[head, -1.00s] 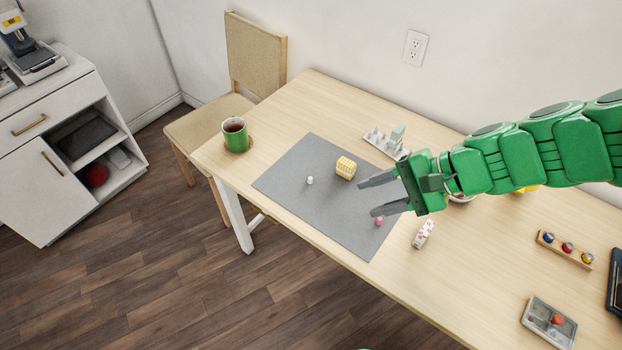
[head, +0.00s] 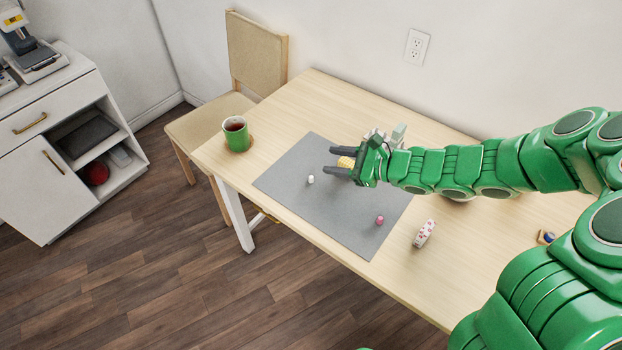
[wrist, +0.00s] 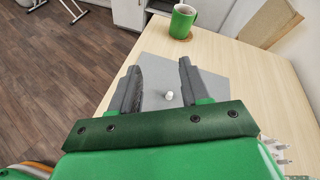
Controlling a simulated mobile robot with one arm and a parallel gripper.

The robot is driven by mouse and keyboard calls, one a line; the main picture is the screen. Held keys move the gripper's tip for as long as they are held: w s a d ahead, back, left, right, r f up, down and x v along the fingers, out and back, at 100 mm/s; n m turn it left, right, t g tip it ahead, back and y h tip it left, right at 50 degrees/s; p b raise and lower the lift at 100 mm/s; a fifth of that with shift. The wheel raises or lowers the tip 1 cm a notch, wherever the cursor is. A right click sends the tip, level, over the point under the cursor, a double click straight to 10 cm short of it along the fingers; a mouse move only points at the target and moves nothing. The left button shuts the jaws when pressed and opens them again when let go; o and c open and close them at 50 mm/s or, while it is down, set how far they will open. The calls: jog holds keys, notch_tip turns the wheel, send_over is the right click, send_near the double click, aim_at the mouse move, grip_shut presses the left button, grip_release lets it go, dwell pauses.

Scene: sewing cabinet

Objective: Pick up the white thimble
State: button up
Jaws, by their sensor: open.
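The small white thimble (head: 311,179) stands on the grey mat (head: 290,190) on the table. My gripper (head: 332,161) is open above the mat, to the right of the thimble in the head view and apart from it. In the wrist view the thimble (wrist: 169,95) shows between the two fingers (wrist: 160,80), nearer the right one, with grey mat around it. My gripper partly hides a yellow patterned block (head: 346,162) in the head view.
A pink thimble-like piece (head: 379,220) stands on the mat's near right part. A white and pink patterned item (head: 425,233) lies right of the mat. A green mug (head: 236,135) stands at the table's left end. A spool rack (head: 385,139) is behind my gripper.

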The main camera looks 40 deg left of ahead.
aim_at(313, 177)
jog(key=w+f+m, duration=0.1)
jog(key=f+m, duration=0.1)
jog(key=f, duration=0.2)
jog(key=a+f+m+t, duration=0.1)
jog(key=f+m, duration=0.1)
jog(key=f, duration=0.3)
jog(key=w+f+m+t, duration=0.1)
jog(key=f, duration=0.3)
jog(key=shift+w+a+f+m+h, duration=0.2)
jog(key=shift+w+a+m+h, duration=0.1)
jog(key=shift+a+m, duration=0.1)
jog(key=shift+w+x, duration=0.2)
jog(key=shift+x, duration=1.7)
jog(key=shift+w+x, duration=0.2)
jog(key=shift+x, duration=1.7)
jog(key=shift+r, duration=0.1)
grip_shut()
